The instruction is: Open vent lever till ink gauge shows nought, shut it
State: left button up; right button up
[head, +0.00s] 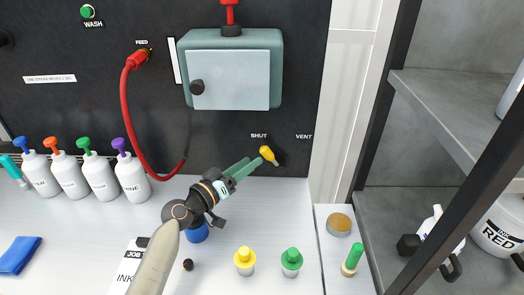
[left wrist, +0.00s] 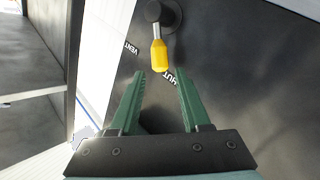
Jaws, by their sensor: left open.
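The vent lever has a yellow handle (head: 267,154) on a black pivot on the dark panel, and its handle leans up-left toward the SHUT label (head: 259,136). The VENT label (head: 304,136) is to its right. My left gripper (head: 249,164) is open and empty, just left of the handle. In the left wrist view the yellow handle (left wrist: 159,55) lies just beyond the gap between the open fingertips (left wrist: 158,76), seemingly apart from them. A narrow white strip (head: 177,60) beside the teal ink box (head: 273,70) may be the gauge; I cannot read a level. My right gripper is not in view.
A red hose (head: 126,105) hangs from FEED toward my left wrist. Several white bottles (head: 71,178) stand at left. Yellow-capped (head: 244,257) and green-capped (head: 291,259) items stand on the worktop below the lever. A dark shelf post (head: 385,100) is at right.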

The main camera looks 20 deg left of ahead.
aim_at(262, 154)
pick_arm(q)
jog(key=x, duration=0.5)
jog(key=shift+w+d, duration=0.2)
jog(key=shift+w, duration=0.15)
grip_shut()
dwell(1.2)
